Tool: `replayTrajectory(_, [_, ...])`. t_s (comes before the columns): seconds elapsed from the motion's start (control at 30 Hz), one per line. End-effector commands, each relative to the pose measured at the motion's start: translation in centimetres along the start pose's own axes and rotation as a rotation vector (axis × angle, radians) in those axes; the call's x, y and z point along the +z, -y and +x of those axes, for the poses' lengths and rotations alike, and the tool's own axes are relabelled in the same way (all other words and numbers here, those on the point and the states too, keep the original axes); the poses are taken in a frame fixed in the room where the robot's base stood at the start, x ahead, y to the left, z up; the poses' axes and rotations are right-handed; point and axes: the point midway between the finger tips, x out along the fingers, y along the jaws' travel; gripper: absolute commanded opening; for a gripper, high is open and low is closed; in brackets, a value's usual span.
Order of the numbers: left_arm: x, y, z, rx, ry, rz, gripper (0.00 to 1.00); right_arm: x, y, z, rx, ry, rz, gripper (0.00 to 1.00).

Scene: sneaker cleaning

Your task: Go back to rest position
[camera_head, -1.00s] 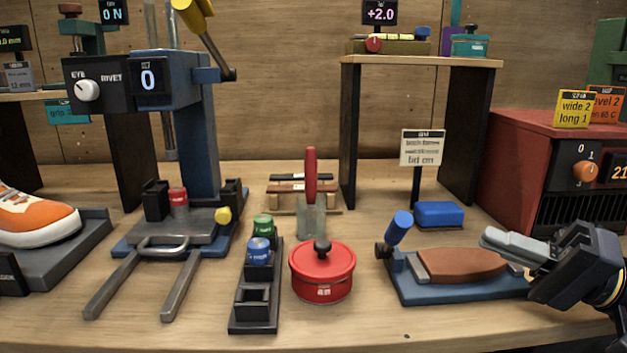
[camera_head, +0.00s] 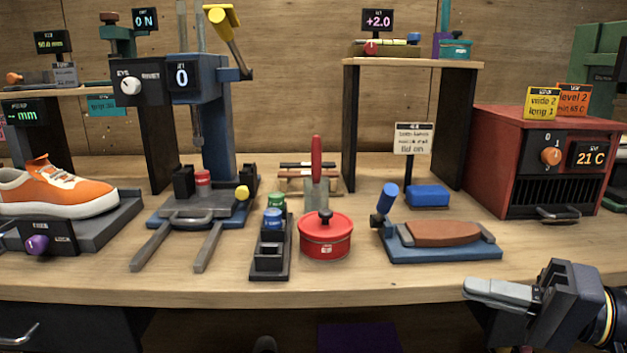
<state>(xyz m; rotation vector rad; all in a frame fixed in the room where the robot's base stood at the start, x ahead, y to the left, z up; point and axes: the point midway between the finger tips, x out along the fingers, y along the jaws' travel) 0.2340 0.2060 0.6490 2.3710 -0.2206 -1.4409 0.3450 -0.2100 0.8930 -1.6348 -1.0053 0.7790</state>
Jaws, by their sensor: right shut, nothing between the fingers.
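My right gripper (camera_head: 500,291) is at the lower right of the head view, in front of the table's front edge. Its fingers point left and are shut with nothing between them. It is apart from the blue clamp base (camera_head: 450,255) with the brown sole-shaped piece (camera_head: 441,233), which lies behind it on the table. My left gripper is not in view.
An orange sneaker (camera_head: 62,192) rests on a grey stand at the left. A blue rivet press (camera_head: 215,130), a red lidded pot (camera_head: 326,240) and a red oven (camera_head: 507,150) stand on the table (camera_head: 350,288). The space before the front edge is open.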

Motion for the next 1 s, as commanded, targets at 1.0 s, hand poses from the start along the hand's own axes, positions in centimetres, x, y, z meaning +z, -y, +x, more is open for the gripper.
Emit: replayTrajectory(1.0, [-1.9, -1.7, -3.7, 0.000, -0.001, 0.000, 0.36, 15.1, -16.5, -4.3, 1.051, 0.082, -0.252, 0.00])
